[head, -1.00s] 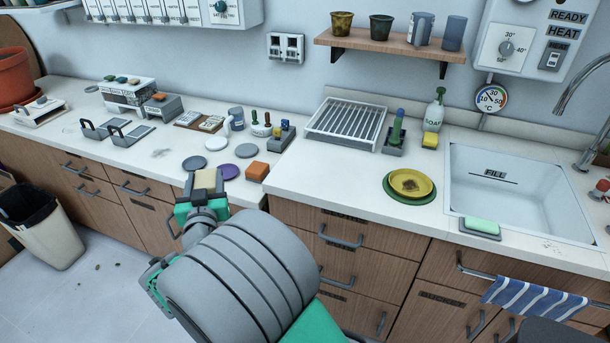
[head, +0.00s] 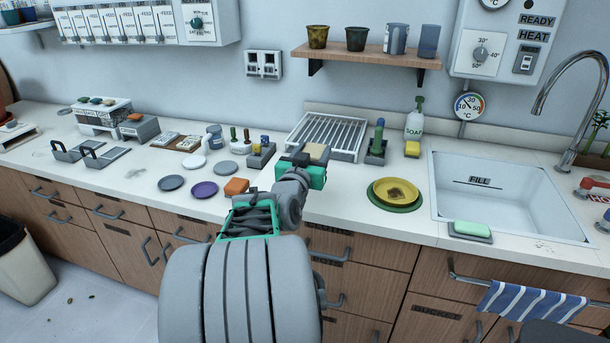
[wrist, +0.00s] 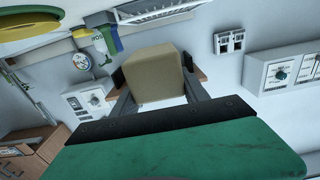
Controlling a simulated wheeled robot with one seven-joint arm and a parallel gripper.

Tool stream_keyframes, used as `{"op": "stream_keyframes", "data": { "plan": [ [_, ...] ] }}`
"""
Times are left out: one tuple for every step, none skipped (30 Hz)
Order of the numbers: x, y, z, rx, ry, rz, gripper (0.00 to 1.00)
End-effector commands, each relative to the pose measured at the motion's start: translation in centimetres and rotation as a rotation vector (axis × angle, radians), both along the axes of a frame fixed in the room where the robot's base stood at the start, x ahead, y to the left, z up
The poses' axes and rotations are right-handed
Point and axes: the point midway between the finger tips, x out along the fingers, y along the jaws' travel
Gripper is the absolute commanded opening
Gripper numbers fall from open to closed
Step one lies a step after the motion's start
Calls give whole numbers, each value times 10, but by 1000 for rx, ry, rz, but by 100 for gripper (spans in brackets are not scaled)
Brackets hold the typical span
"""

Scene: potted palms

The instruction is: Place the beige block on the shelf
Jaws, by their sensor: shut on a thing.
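My gripper (head: 307,160) is shut on the beige block (head: 316,152), which shows above the green gripper body, in front of the drying rack in the head view. In the wrist view the beige block (wrist: 154,73) sits between the two dark fingers. The wooden shelf (head: 366,56) is on the wall, above and to the right of my gripper, and the block is apart from it. In the wrist view the block hides most of the shelf.
The shelf holds two pots (head: 356,39), a mug (head: 396,39) and a blue cup (head: 429,41). Below it are the drying rack (head: 327,137), a soap bottle (head: 415,118) and a yellow plate (head: 395,191). A control panel (head: 505,50) hangs right of the shelf.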

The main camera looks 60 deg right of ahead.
Motion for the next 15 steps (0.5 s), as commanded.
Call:
{"op": "stream_keyframes", "data": {
  "plan": [
    [13,-8,-11,3,4,3,8],
    [17,-12,-20,4,5,2,8],
    [23,-16,-30,4,5,3,8],
    [27,-19,-36,2,3,2,8],
    [31,-22,-41,3,2,1,8],
    [36,-25,-47,1,2,1,8],
    [38,-27,-51,1,1,1,8],
    [40,-29,-53,-1,1,1,8],
    [42,-31,-56,-1,0,1,8],
    [44,-32,-58,-1,0,0,8],
    [45,-33,-61,-1,0,0,8],
    [48,-35,-65,0,0,0,8],
    [48,-35,-70,0,1,-1,8],
    [48,-35,-76,1,1,-1,8],
    [48,-35,-84,2,1,-1,8]
  ]
}}
